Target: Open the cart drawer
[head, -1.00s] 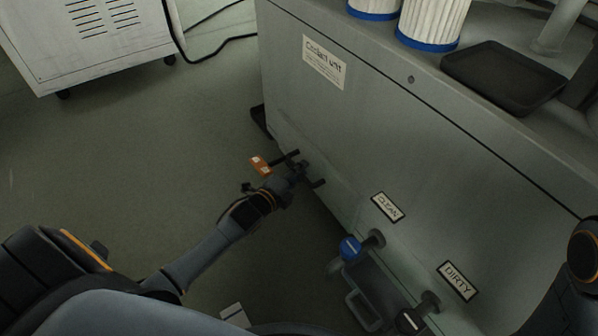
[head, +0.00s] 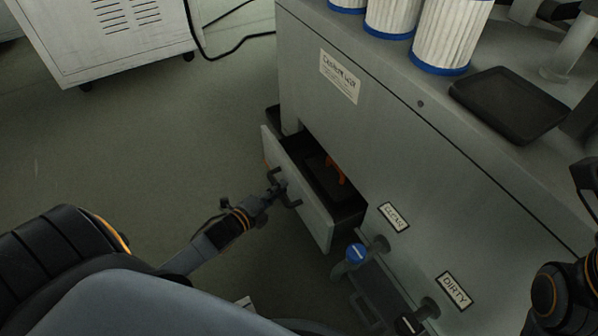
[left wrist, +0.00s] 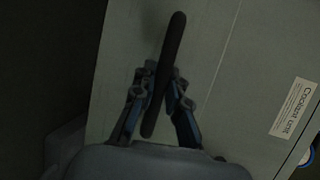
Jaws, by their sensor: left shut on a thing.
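The drawer (head: 301,197) of the grey coolant unit (head: 360,125) stands pulled out low at its left end, with its dark inside showing. An orange thing (head: 335,172) lies in it; its shape is partly hidden. My left gripper (head: 277,188) is shut on the drawer's black bar handle at the front panel. In the left wrist view the handle (left wrist: 166,65) runs between the two fingers, and the grey drawer front lies behind it. At the right edge of the head view only part of my right arm shows; I see no right gripper fingers.
A blue-marked valve (head: 356,253) under the CLEAN label (head: 394,217) and another near the DIRTY label (head: 454,291) stick out right of the drawer. White filters (head: 450,35) and a black tray (head: 508,103) stand on top. Floor left of the drawer is clear.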

